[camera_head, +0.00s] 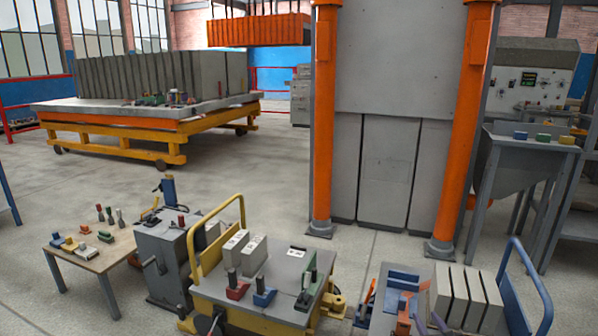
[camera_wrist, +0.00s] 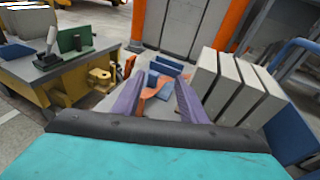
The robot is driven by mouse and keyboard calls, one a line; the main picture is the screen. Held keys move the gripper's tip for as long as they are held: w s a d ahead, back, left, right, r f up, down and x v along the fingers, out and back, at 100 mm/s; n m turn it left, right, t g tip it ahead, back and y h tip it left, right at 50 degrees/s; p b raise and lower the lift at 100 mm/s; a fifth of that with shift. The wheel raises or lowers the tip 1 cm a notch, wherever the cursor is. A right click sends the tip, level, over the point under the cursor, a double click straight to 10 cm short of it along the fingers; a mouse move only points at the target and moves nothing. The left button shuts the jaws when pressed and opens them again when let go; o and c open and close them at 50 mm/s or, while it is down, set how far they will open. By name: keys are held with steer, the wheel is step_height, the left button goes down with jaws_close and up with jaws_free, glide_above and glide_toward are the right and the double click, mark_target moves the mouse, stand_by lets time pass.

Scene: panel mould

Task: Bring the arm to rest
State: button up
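My gripper (camera_wrist: 158,90) shows in the wrist view as two purple-grey fingers spread apart, with a dark bar and a teal part of my wrist below them. No object is clamped between the fingers. An orange and blue piece (camera_wrist: 157,78) shows in the gap beyond them; I cannot tell how far below it lies.
Pale upright panels (camera_head: 465,297) stand on a cart with a blue handle (camera_head: 528,285). A yellow cart (camera_head: 205,283) with blocks on top and a small wooden table (camera_head: 95,257) stand left. A press with orange columns (camera_head: 325,120) rises behind. The mid-left floor is clear.

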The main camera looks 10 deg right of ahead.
steer(key=s+a+f+n+g+y+p, duration=0.25)
steer(key=a+n, duration=0.25)
steer(key=a, duration=0.6)
steer(key=s+a+f+n+g+y+p, duration=0.1)
steer(key=a+f+n+g+y+p, duration=0.2)
steer(key=a, duration=0.9)
steer(key=s+a+f+n+g+y+p, duration=0.15)
steer(key=a+n+y+p, duration=0.35)
steer(key=a, duration=0.6)
steer(key=s+a+f+n+g+h+p, duration=0.1)
steer(key=s+a+f+n+g, duration=0.2)
steer(key=s+n, duration=0.3)
steer(key=s+a+f+n+g+h+p, duration=0.1)
steer(key=s+a+f+n+g+p, duration=0.15)
steer(key=s, duration=0.55)
steer(key=s+a+f+n+g+h+p, duration=0.1)
steer(key=s+a+f+n+g, duration=0.3)
steer(key=s, duration=0.3)
steer(key=s+d+n+g+h, duration=0.4)
steer(key=s+d+n+h, duration=0.1)
steer(key=s+d+n, duration=0.6)
steer(key=shift+r, duration=0.25)
